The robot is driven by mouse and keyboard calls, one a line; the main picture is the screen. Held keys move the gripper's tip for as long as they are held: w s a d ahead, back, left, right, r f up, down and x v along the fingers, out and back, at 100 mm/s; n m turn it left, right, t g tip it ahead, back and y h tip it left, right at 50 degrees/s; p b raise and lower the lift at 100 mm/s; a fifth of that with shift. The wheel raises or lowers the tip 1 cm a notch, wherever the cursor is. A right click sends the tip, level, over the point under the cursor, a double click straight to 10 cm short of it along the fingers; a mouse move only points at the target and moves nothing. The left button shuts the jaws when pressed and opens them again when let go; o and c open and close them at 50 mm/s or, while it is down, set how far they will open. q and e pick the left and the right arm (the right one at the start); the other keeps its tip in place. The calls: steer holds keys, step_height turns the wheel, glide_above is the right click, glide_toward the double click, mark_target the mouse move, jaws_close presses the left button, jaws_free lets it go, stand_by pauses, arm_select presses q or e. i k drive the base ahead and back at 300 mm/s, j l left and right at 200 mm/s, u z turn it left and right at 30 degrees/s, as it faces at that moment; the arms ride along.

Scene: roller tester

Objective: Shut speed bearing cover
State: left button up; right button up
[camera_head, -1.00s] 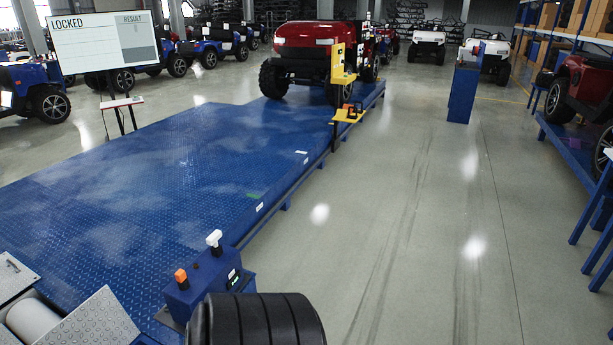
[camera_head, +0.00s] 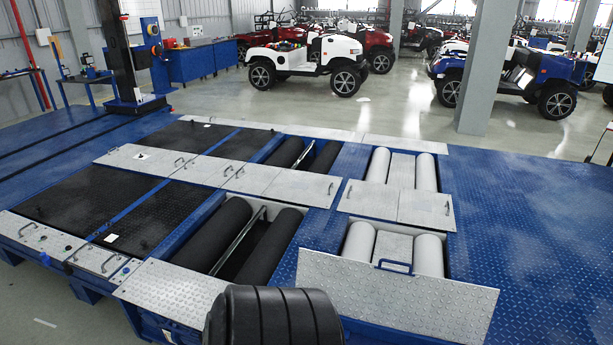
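A silver diamond-plate cover (camera_head: 395,298) stands in front of the front pair of white rollers (camera_head: 428,255), at the near edge of the blue roller tester. It looks raised and tilted rather than flat. A blue handle (camera_head: 394,267) shows at its upper edge. I cannot tell from any label whether this is the speed bearing cover. Neither of my grippers is in view.
Black rollers (camera_head: 270,246) lie in an open pit left of the white ones. A flat silver plate (camera_head: 172,291) lies at the near left edge. Blue deck (camera_head: 535,235) is clear on the right. Vehicles (camera_head: 305,58) stand beyond. A black ribbed part of mine shows at the bottom.

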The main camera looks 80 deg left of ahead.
mark_target(455, 312)
steer(key=u, duration=1.9)
steer(key=i+j+u, duration=0.25)
steer(key=i+u, duration=0.15)
steer(key=i, duration=0.1)
